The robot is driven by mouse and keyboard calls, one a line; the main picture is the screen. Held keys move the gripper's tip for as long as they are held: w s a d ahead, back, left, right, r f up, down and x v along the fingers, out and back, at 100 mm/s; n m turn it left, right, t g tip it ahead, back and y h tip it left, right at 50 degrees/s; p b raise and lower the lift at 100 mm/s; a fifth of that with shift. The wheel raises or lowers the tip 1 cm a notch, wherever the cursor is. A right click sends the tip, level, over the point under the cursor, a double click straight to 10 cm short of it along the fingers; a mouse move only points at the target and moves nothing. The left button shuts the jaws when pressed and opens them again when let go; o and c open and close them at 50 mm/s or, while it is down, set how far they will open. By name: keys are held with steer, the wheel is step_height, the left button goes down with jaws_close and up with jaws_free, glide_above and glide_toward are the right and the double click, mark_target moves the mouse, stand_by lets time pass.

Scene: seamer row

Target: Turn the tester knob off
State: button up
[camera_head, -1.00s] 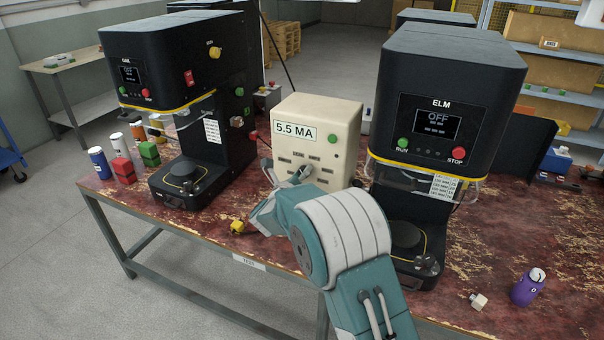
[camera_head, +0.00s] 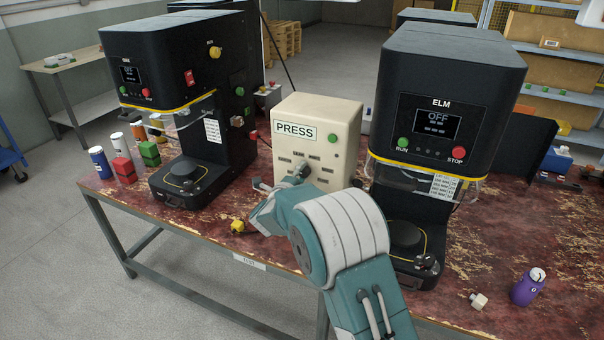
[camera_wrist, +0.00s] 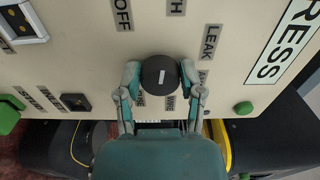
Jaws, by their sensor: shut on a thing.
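The mark runs roughly up and down in that picture. Labels sit around the knob, among them OFF (camera_wrist: 122,14) at upper left and LEAK (camera_wrist: 211,42) at upper right. My gripper (camera_wrist: 161,83) is shut on the knob, one finger on each side. My wrist hides the tester face below it.
The ELM machine (camera_head: 450,75) stands close on the right, another black machine (camera_head: 170,60) on the left. A green button (camera_head: 333,138) is on the tester. A purple bottle (camera_head: 528,287) stands at the right. Red and green blocks (camera_head: 122,168) and cans are at the left.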

steer(key=n, duration=0.4)
steer(key=shift+a+f+n, duration=0.1)
steer(key=shift+f+n, duration=0.2)
steer(key=shift+n, duration=0.1)
steer(key=shift+f+n, duration=0.1)
steer(key=shift+n, duration=1.8)
steer(key=o, duration=1.2)
steer(key=shift+c, duration=0.2)
steer(key=shift+a, duration=0.1)
